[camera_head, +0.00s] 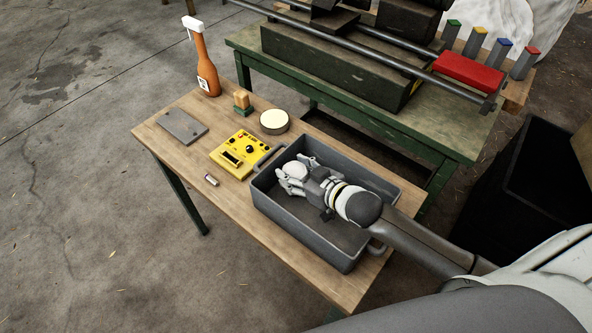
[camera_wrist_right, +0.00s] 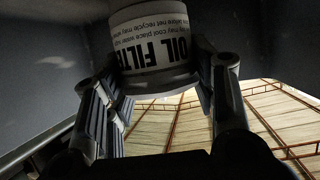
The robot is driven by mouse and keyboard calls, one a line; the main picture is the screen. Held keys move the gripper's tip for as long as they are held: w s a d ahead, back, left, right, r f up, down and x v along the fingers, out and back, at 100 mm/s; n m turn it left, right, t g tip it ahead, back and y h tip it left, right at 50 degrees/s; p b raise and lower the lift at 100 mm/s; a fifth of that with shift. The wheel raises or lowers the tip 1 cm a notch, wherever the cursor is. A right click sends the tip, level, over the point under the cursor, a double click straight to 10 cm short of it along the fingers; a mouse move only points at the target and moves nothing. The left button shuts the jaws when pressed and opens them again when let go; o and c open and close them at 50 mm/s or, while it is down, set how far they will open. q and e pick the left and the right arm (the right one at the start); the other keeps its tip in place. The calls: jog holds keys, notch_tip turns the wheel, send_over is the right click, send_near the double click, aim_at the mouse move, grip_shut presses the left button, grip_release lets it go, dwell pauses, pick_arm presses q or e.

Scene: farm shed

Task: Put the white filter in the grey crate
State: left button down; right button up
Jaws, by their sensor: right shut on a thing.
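The white filter (camera_head: 296,170) is a short white cylinder. In the right wrist view the filter (camera_wrist_right: 150,38) shows black "OIL FILTER" lettering and sits between the two fingers. My right gripper (camera_head: 291,180) is shut on it. Gripper and filter are inside the outline of the grey crate (camera_head: 300,231), towards its left end in the head view. Dark crate walls (camera_wrist_right: 45,75) surround them in the right wrist view. I cannot tell whether the filter touches the crate floor. My left gripper is not in view.
The crate stands at the right end of a wooden table (camera_head: 190,165). A yellow meter (camera_head: 238,153), a round tin (camera_head: 274,122), a grey plate (camera_head: 182,126), a small metal cylinder (camera_head: 211,180) and an orange spray bottle (camera_head: 205,65) stand or lie left of it. A green workbench (camera_head: 380,120) is behind.

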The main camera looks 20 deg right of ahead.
aim_at(298, 173)
jog(key=shift+f, duration=0.3)
jog(key=o, duration=1.3)
jog(key=shift+r, duration=0.35)
jog(key=shift+r+p, duration=0.3)
jog(key=shift+r, duration=0.2)
jog(key=v, duration=0.2)
jog(key=b+v, duration=0.1)
jog(key=v, duration=0.3)
jog(key=shift+s+f, duration=0.15)
jog(key=shift+f, duration=0.15)
jog(key=shift+s+d+r, duration=0.25)
jog(key=shift+s+r, duration=0.1)
jog(key=shift+s, duration=0.15)
